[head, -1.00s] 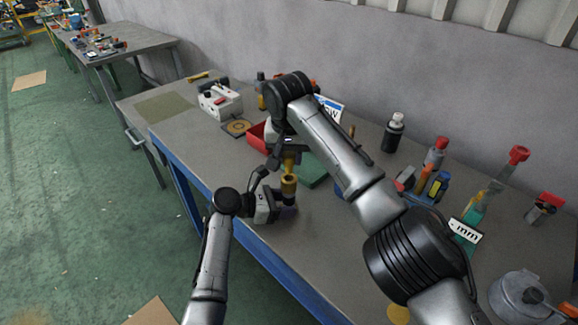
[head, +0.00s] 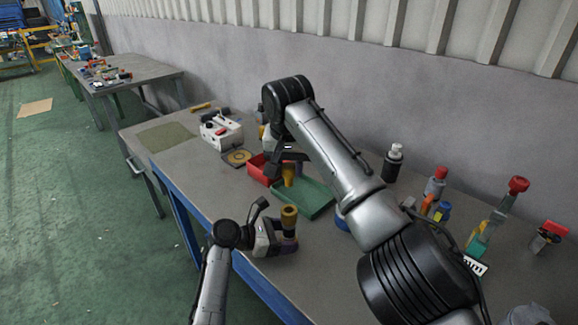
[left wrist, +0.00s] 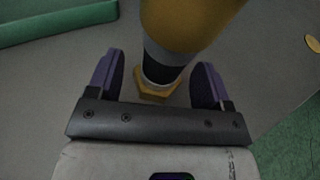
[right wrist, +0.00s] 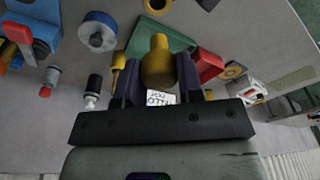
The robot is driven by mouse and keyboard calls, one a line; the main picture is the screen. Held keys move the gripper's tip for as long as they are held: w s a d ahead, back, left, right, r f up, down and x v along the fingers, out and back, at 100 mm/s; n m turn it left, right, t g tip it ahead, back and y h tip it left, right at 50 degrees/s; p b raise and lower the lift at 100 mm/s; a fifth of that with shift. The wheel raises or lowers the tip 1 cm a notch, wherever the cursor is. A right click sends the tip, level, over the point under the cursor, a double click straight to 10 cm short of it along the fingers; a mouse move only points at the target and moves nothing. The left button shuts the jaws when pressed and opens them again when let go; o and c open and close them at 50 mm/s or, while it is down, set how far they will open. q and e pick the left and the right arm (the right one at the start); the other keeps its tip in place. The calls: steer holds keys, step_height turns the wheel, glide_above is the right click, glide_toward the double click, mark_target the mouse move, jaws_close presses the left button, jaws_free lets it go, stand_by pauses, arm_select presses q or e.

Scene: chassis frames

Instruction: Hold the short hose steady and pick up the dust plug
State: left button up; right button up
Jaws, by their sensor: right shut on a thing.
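The short hose (head: 289,222) has a brass-coloured end and a dark band, and stands upright on the bench. In the left wrist view its lower part (left wrist: 163,70) is between the two fingers of my left gripper (left wrist: 158,80), with a visible gap on the left side. The left gripper is open around it. My right gripper (right wrist: 159,75) is shut on the yellow dust plug (right wrist: 158,62). In the head view the plug (head: 288,175) hangs below the right gripper, in front of the red bin and green tray. The right fingertips are partly hidden there.
A red bin (head: 257,172) and a green tray (head: 322,206) lie behind the hose. A white device (head: 220,131) and a tape roll (head: 237,157) are farther left. A black bottle (head: 393,163) and red-capped items (head: 435,183) stand to the right.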

arm_select(q)
steer(key=shift+o, duration=0.9)
